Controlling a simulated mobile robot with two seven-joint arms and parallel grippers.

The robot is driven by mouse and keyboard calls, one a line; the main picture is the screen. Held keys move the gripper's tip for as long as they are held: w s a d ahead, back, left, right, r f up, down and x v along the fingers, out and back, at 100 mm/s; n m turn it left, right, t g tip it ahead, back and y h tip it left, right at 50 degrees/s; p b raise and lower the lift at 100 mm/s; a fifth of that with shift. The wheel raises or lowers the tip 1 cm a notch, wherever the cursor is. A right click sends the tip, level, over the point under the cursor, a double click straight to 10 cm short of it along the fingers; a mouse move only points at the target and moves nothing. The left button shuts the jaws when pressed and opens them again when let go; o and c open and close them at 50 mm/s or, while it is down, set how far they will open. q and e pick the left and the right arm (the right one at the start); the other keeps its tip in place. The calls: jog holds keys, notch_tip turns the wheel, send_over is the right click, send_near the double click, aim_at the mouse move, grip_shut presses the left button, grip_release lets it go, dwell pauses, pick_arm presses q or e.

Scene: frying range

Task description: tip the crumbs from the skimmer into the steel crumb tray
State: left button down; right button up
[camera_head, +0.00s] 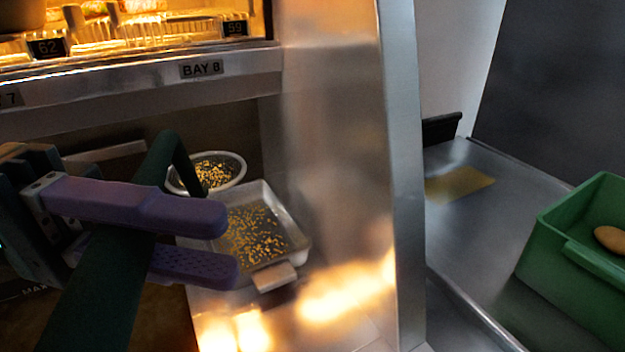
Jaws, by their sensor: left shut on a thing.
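My left gripper (230,245), with purple fingers, is shut on the dark green handle of the skimmer (90,300). The handle runs from the lower left up between the fingers, then bends down to the skimmer's round steel bowl (240,178). Yellow crumbs (215,172) lie in the bowl, which looks roughly level. The steel crumb tray (298,240) is just in front of the bowl and has crumbs (255,235) scattered over its floor. The bowl overlaps the tray's back left in the picture; I cannot tell its height. The fingers hide the tray's left side. My right gripper is not in view.
A tall steel panel (400,150) stands right of the tray. Beyond it, a steel counter (460,225) holds a yellow patch (460,183) and a green crate (570,260) with a brown egg-shaped thing (610,238). A lit shelf marked BAY 8 (202,68) overhangs the tray area.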

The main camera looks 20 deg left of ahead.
pick_arm(q)
jog(key=w+d+f+n+g+y+p, duration=0.4)
jog(key=w+d+f+g+y+p, duration=0.2)
jog(key=d+f+y+p, duration=0.4)
jog(key=w+f+y, duration=0.1)
jog(key=y, duration=0.1)
jog(key=shift+w+d+f+y+p, duration=0.15)
jog(key=shift+w+f+y+p, duration=0.15)
dwell(1.0)
dwell(0.4)
